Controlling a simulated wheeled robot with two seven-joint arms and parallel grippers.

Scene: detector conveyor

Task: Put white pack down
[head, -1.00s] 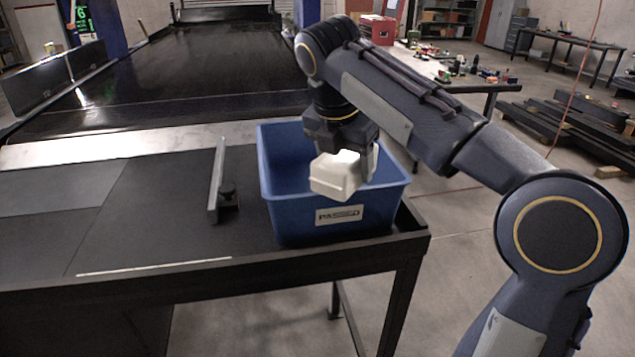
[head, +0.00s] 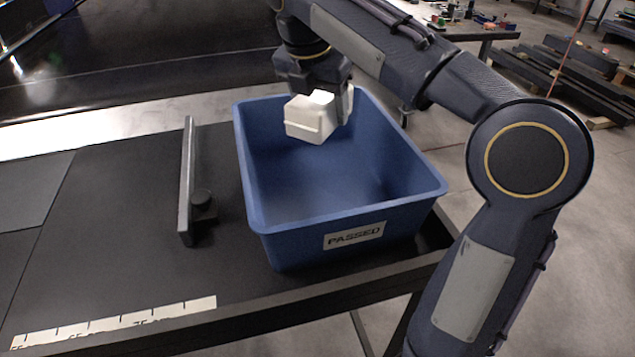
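The white pack (head: 310,121) is in my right gripper (head: 325,100), which comes in from the right and points down. The gripper is shut on the pack, with one finger showing at its right side. The pack hangs over the back part of the blue bin (head: 296,205), which carries a "PASSED" label. The bin's visible floor looks empty; the pack does not appear to touch it. My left gripper is not in view.
The bin stands at the right end of a dark table (head: 110,215). A white scale strip (head: 120,325) lies along the front edge. The dark conveyor (head: 130,60) is behind.

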